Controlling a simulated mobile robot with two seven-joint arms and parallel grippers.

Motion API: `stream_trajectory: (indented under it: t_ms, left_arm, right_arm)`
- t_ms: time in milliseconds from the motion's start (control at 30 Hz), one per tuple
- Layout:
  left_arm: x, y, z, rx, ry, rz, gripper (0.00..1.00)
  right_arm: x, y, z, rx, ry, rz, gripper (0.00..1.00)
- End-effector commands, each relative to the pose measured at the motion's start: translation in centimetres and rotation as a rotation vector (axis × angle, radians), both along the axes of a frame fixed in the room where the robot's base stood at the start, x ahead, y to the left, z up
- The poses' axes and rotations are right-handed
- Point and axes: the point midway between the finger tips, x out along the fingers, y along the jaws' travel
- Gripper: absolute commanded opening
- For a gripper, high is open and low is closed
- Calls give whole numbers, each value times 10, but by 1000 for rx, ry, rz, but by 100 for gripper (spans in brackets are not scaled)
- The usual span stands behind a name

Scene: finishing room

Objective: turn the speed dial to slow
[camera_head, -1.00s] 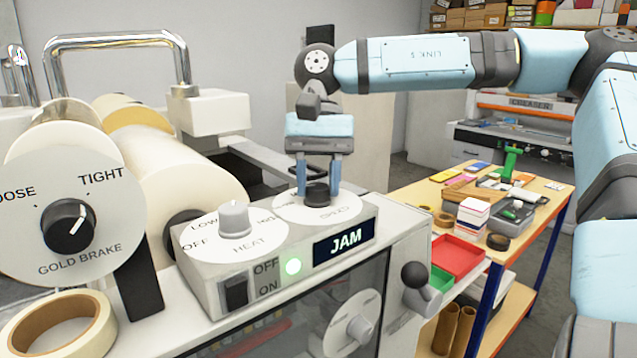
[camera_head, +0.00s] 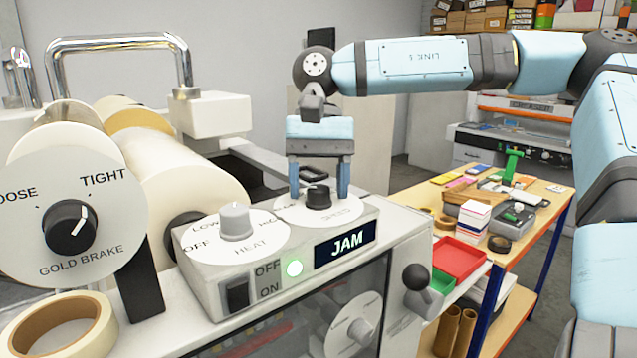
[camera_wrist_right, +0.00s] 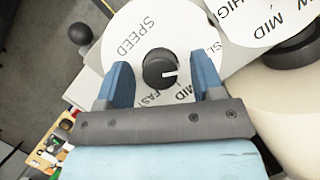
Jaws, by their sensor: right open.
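The speed dial is a black knob (camera_head: 318,197) on a white round plate on top of the grey control box. The plate also shows in the wrist view (camera_wrist_right: 130,30), printed SPEED, FAST, MID and a partly hidden SL... label. In that view the knob (camera_wrist_right: 160,68) has a white pointer line aimed right, between MID and the SL... label, towards one finger. My right gripper (camera_head: 318,190) is open, fingers pointing down on either side of the knob, with gaps visible in the wrist view (camera_wrist_right: 163,82). My left gripper is not in view.
A grey heat dial (camera_head: 236,220) stands close to the left of the speed dial. A black ball-ended lever (camera_head: 416,278) is at the right. A cluttered workbench (camera_head: 535,212) stands beyond.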

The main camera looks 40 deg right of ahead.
Motion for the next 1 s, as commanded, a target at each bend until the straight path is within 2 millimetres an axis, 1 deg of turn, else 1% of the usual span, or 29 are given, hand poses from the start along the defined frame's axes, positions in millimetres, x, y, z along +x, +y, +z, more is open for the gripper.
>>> stream_trajectory:
  t_ms: [133, 267, 500, 700, 833, 1000]
  left_arm:
    - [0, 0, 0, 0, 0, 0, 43]
    - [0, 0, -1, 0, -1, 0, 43]
    - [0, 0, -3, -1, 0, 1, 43]
    - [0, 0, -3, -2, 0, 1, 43]
    - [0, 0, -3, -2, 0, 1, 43]
    - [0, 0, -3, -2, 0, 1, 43]
  right_arm:
    - [2, -2, 5, -1, -2, -1, 61]
    - [7, -7, 23, -1, -3, -2, 61]
    - [23, -21, 74, -1, -4, -2, 61]
    - [33, -31, 109, -2, -2, -1, 61]
    - [37, -35, 122, 0, -1, -1, 61]
    - [38, -37, 128, 0, 0, 0, 61]
